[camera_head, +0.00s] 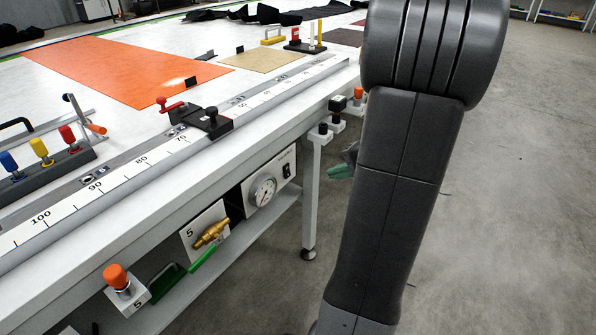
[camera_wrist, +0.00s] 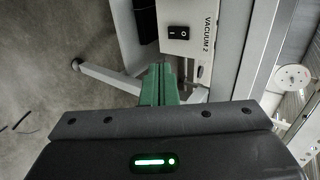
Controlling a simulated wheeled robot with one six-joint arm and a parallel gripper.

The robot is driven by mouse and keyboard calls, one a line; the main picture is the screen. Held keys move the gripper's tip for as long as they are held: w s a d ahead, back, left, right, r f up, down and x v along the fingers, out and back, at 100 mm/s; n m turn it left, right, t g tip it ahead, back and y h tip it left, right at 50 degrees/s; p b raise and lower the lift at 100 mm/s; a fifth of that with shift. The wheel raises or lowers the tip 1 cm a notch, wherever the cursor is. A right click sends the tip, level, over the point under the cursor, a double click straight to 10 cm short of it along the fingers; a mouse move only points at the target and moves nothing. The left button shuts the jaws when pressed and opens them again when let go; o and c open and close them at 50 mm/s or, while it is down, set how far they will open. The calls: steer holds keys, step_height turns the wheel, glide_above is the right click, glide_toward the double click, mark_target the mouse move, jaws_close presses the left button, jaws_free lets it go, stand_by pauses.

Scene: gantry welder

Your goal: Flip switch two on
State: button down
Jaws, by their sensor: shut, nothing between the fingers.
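In the wrist view a black rocker switch (camera_wrist: 179,32) with white marks sits on a pale panel (camera_wrist: 204,46) labelled VACUUM 2. Which side of the rocker is pressed in is too small to tell. My gripper (camera_wrist: 160,82) has green fingers, shut and empty, pointing toward the panel's lower edge. The fingertips appear below the switch in the picture, apart from it. In the head view my gripper's green fingers (camera_head: 340,171) show just left of my arm, which hides most of the gripper. The VACUUM 2 label is not readable there.
Under the long white table (camera_head: 235,140), a panel carries a round gauge (camera_head: 263,190) and a black switch (camera_head: 286,170). A brass valve (camera_head: 210,233) and an orange button (camera_head: 115,276) are further left. A table leg (camera_head: 310,200) stands near my gripper. Floor at right is clear.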

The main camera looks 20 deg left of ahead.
steer(key=b, duration=0.2)
glide_toward(288, 171)
steer(key=shift+d+f+x, duration=0.15)
steer(key=shift+f+x, duration=0.05)
steer(key=shift+x, duration=1)
steer(key=shift+d+f+x, duration=0.15)
steer(key=shift+f+x, duration=0.1)
steer(key=shift+x, duration=0.95)
steer(key=shift+d+f+x, duration=0.1)
steer(key=shift+f+x, duration=0.1)
steer(key=shift+x, duration=1)
steer(key=shift+s+f, duration=0.1)
steer(key=shift+f, duration=0.05)
steer(key=shift+a+f+b, duration=0.1)
steer(key=shift+f+b, duration=0.05)
steer(key=shift+b, duration=0.55)
steer(key=shift+r, duration=0.25)
steer(key=shift+r+p, duration=0.1)
steer(key=shift+p, duration=0.2)
steer(key=shift+r+p, duration=0.4)
steer(key=shift+r, duration=0.35)
